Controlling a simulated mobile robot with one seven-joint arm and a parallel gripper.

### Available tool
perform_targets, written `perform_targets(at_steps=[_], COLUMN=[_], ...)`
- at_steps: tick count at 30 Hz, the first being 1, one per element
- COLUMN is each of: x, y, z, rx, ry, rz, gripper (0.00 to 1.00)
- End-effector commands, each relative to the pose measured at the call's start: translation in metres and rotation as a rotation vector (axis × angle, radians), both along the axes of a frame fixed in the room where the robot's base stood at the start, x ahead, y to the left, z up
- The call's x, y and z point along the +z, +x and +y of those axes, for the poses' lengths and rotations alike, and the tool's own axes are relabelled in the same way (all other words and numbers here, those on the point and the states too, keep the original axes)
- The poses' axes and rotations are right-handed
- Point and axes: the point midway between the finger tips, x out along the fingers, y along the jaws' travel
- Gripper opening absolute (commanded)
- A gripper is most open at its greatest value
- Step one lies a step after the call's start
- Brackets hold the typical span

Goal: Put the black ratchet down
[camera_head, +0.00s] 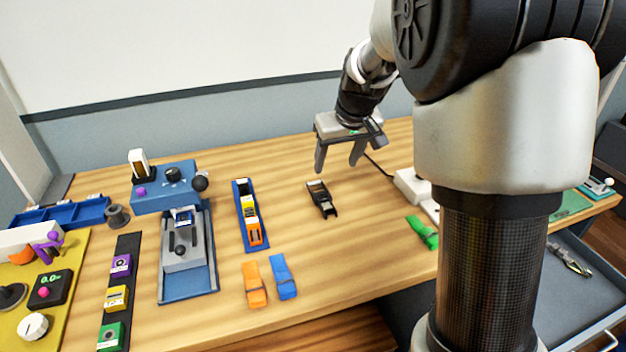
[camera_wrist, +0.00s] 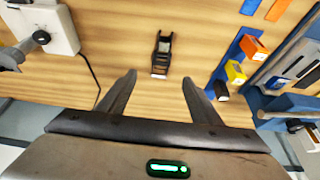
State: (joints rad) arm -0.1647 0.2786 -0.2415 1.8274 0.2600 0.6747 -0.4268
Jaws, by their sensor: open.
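The black ratchet (camera_head: 321,199) lies on the wooden table, near the middle of the bench. It also shows in the wrist view (camera_wrist: 161,55), beyond my fingertips. My gripper (camera_head: 338,168) is above the table, behind the ratchet in the head view. Its two fingers are spread with nothing between them. In the wrist view the open fingers (camera_wrist: 158,84) point toward the ratchet, apart from it.
A blue rack (camera_head: 239,216) with coloured blocks stands left of the ratchet. Orange (camera_head: 254,284) and blue (camera_head: 283,276) straps lie in front, and a green strap (camera_head: 422,232) lies right. A white box (camera_head: 411,186) with a cable is at right. Bare wood surrounds the ratchet.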

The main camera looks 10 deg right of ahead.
Motion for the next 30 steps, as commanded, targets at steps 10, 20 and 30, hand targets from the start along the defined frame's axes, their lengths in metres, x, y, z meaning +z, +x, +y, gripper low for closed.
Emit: perform_targets(at_steps=[10,20,30], x=[-0.071,-0.106,-0.146], y=[0.026,0.042,0.057], z=[0.006,0.009,0.017], rx=[-0.001,-0.001,-0.002], ry=[0.000,0.001,0.000], rz=[0.006,0.002,0.004], gripper=[0.59,0.59,0.59])
